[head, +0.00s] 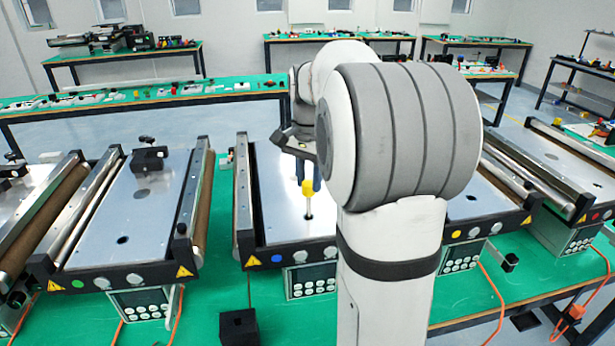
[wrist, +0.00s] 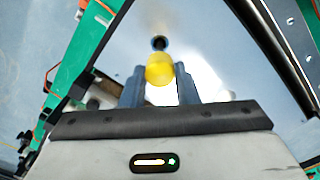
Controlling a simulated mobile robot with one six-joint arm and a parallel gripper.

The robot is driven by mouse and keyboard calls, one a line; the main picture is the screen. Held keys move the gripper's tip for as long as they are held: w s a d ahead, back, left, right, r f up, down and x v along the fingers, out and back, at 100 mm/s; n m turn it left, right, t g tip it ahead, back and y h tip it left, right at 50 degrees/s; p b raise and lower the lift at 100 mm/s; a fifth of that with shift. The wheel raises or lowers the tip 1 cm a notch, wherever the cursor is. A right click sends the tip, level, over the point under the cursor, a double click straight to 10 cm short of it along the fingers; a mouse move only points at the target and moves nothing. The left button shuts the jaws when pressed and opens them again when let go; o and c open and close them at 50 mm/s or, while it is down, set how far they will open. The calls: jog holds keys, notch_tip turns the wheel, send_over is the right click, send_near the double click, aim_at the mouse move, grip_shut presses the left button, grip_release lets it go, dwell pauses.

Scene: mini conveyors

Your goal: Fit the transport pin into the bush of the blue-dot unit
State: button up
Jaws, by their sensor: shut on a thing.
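The transport pin has a yellow head (head: 308,187) and a pale shaft pointing down. My gripper (head: 311,180) is shut on the pin and holds it upright over the plate of the blue-dot unit (head: 281,213). The blue dot (head: 277,259) is on this unit's front edge. The dark bush (head: 308,217) shows right at the pin's lower end; I cannot tell whether the tip is above it or entering it. In the wrist view the yellow head (wrist: 159,69) sits between the fingers, with the dark bush (wrist: 159,43) just beyond it. The shaft is mostly hidden there.
A green-dot unit (head: 130,225) stands to the left with a black clamp-like part (head: 148,158) on its plate. A yellow-dot unit (head: 480,205) stands to the right, partly behind my arm. A black block (head: 239,327) sits on the green table in front.

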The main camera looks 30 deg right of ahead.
jog(key=shift+f+b, duration=0.85)
jog(key=shift+f, duration=0.5)
jog(key=o, duration=1.7)
jog(key=shift+c, duration=0.2)
jog(key=shift+r+p, duration=3)
jog(key=shift+r, duration=0.55)
jog(key=shift+s+a, duration=0.1)
